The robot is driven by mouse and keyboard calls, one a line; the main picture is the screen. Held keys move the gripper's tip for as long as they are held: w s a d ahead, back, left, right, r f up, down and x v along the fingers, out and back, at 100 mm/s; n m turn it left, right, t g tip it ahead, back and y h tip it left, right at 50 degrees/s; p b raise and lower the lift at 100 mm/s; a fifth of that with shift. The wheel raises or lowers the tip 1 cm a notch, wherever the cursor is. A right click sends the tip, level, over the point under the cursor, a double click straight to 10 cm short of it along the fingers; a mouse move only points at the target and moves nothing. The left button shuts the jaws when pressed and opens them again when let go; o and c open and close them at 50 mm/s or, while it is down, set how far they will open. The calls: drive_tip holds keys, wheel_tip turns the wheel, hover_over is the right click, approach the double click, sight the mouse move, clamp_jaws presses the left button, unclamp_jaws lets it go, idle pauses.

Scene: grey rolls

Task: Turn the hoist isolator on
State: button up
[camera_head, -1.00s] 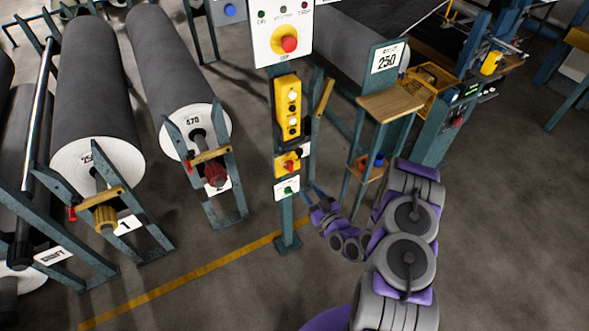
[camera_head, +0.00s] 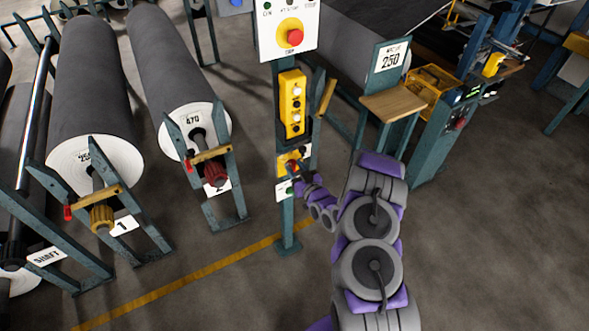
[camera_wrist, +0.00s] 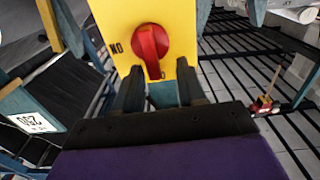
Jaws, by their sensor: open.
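The hoist isolator is a yellow plate (camera_head: 287,160) with a red rotary knob (camera_wrist: 151,48), mounted low on the teal post. In the wrist view its lettering appears upside down, with "ON" left of the knob; another mark below is partly hidden. The knob's raised grip runs nearly upright in that picture. My gripper (camera_wrist: 160,72) is open, its two dark fingers either side of the knob's lower end; I cannot tell whether they touch it. In the head view my gripper (camera_head: 297,176) is at the isolator and partly covers it.
Above the isolator hangs a yellow push-button pendant (camera_head: 292,104), and above that a panel with a red stop button (camera_head: 295,37). A wooden shelf (camera_head: 393,103) stands right of the post. Large grey rolls (camera_head: 95,85) on stands fill the left.

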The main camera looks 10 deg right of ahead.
drive_tip(key=shift+w+d, duration=0.2)
drive_tip(key=shift+d, duration=0.45)
drive_tip(key=shift+a, duration=0.55)
drive_tip(key=c, duration=0.6)
drive_tip(key=shift+c, duration=0.7)
drive_tip(key=shift+d, duration=0.2)
clamp_jaws()
